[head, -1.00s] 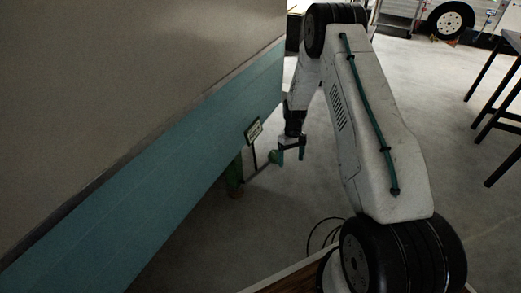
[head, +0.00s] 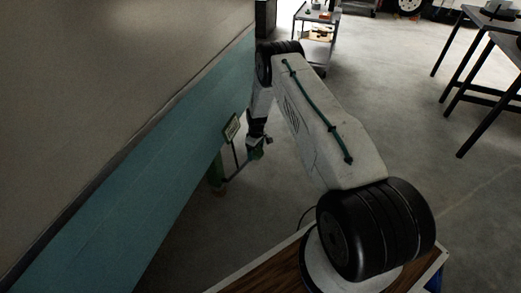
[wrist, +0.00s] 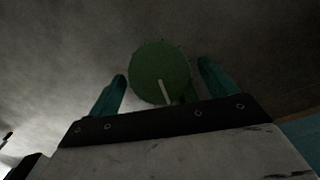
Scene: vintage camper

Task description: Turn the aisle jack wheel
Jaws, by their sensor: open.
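The aisle jack wheel is a round green disc (wrist: 158,66) with a pale stripe, seen face-on in the wrist view. My gripper (wrist: 162,70) is open, with one teal finger on each side of the wheel. Gaps show between the fingers and the rim; I cannot tell how far the wheel is in depth. In the head view my gripper (head: 257,149) is low beside the teal camper side, at the end of the jack's rod, and largely hides the wheel. The green jack post (head: 216,172) stands under the camper's edge.
A small sign (head: 232,127) on a stand is close to my wrist. The teal camper wall (head: 150,170) runs along the left. A cart (head: 318,38) stands at the back and dark-legged tables (head: 470,85) at the right. Grey floor between them is clear.

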